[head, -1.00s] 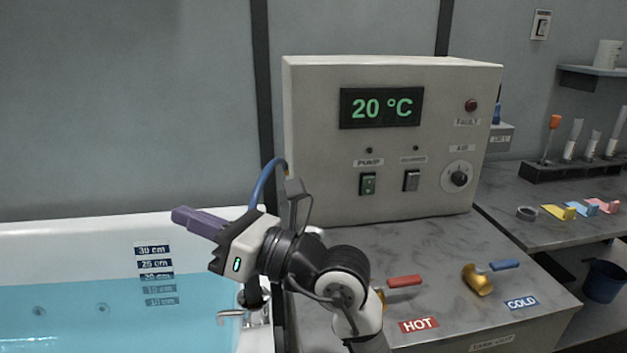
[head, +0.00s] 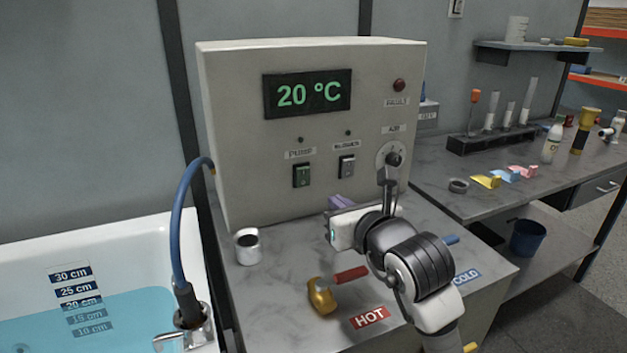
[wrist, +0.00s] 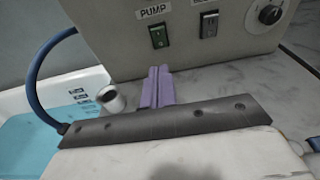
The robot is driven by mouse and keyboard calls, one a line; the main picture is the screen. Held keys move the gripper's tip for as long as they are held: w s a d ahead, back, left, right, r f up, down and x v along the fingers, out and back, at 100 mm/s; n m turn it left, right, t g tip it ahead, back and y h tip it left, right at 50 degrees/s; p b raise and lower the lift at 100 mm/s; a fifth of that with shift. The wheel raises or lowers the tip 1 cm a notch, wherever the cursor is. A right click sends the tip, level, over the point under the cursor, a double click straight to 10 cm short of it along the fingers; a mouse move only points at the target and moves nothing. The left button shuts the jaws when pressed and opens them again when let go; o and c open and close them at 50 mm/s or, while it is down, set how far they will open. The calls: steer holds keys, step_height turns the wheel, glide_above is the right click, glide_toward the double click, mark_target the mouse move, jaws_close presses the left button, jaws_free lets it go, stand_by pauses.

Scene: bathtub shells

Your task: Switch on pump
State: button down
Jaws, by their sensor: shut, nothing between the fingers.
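The control box (head: 235,110) stands on the grey counter with a green 20 °C display. Its green switch labelled PUMP (head: 302,175) is on the lower front, left of a grey switch (head: 347,166); the pump switch also shows in the wrist view (wrist: 159,36). The small lamp above the PUMP label looks dark. My gripper (head: 342,201) is in front of the box, below and right of the pump switch, apart from it. In the wrist view its purple fingers (wrist: 157,86) are together, empty, pointing toward the box just below the pump switch.
A blue hose (head: 181,220) arches beside the box's left side to the bathtub (head: 100,235). A white cup (head: 247,246) stands on the counter. A red-handled HOT valve (head: 323,295) and a blue-handled COLD valve (head: 450,240) are near the counter's front.

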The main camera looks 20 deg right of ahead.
mark_target(305, 172)
steer(key=w+p, duration=0.1)
steer(key=w, duration=0.3)
steer(key=w+p, duration=0.2)
steer(key=w, duration=0.3)
steer(key=w+f+p, duration=0.1)
steer(key=w, duration=0.3)
steer(key=shift+w+a+p, duration=0.25)
steer(key=shift+w+p, duration=0.15)
steer(key=shift+d, duration=0.1)
